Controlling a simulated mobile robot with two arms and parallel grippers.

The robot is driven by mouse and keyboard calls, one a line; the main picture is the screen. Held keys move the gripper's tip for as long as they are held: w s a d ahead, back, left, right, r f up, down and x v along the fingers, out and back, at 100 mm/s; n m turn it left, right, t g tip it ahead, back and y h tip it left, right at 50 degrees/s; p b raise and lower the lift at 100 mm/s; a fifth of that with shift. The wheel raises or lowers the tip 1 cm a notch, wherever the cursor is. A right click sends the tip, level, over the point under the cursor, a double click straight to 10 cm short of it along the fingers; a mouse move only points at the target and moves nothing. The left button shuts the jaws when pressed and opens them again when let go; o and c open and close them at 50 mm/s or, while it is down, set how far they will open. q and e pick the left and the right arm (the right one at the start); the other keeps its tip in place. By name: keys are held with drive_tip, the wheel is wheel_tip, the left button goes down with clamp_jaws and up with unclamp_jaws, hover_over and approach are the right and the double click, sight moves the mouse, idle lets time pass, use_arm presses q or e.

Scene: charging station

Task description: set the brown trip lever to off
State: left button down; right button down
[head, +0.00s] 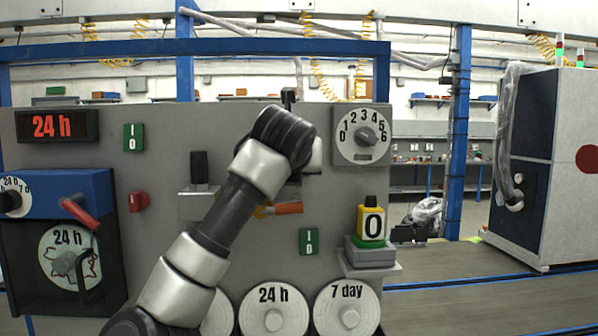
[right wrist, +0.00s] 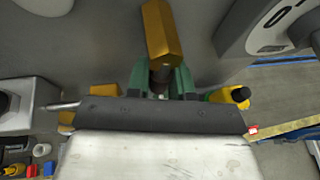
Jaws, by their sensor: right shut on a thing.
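The brown trip lever (right wrist: 162,35) shows in the right wrist view as a golden-brown, faceted handle standing out past the fingertips. My right gripper (right wrist: 161,80) has its green fingers closed around the lever's dark lower part. In the head view one arm, which I take as my right, reaches up to the grey panel (head: 345,190) left of the numbered dial (head: 362,136). Its dark wrist hides the gripper and the brown lever there, so I cannot tell the lever's setting. My left gripper is not in view.
An orange-red handle (head: 288,208) sits just below my wrist. A black lever (head: 199,168) on a silver bracket is to the left. A yellow block marked 0 (head: 371,221) stands on a small shelf at the lower right. Round 24 h (head: 273,307) and 7 day (head: 347,308) discs are below.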

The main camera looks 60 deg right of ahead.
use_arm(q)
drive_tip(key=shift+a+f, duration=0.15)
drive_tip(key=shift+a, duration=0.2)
use_arm(e)
drive_tip(key=shift+f, duration=0.45)
drive_tip(key=c, duration=1.2)
unclamp_jaws()
drive_tip(key=shift+w+d, duration=0.1)
drive_tip(key=shift+o, duration=1)
drive_tip(key=shift+w+d, duration=0.1)
drive_tip(key=shift+d, duration=0.1)
drive_tip(key=shift+a+r, duration=0.15)
drive_tip(key=shift+s+a+r, duration=0.2)
drive_tip(key=shift+s+a, duration=0.15)
drive_tip(key=shift+a, duration=0.2)
use_arm(q)
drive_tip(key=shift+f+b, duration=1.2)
drive_tip(key=shift+b, duration=0.05)
use_arm(e)
drive_tip(key=v, duration=0.9)
drive_tip(key=shift+s+r, duration=0.1)
drive_tip(key=shift+r, duration=0.05)
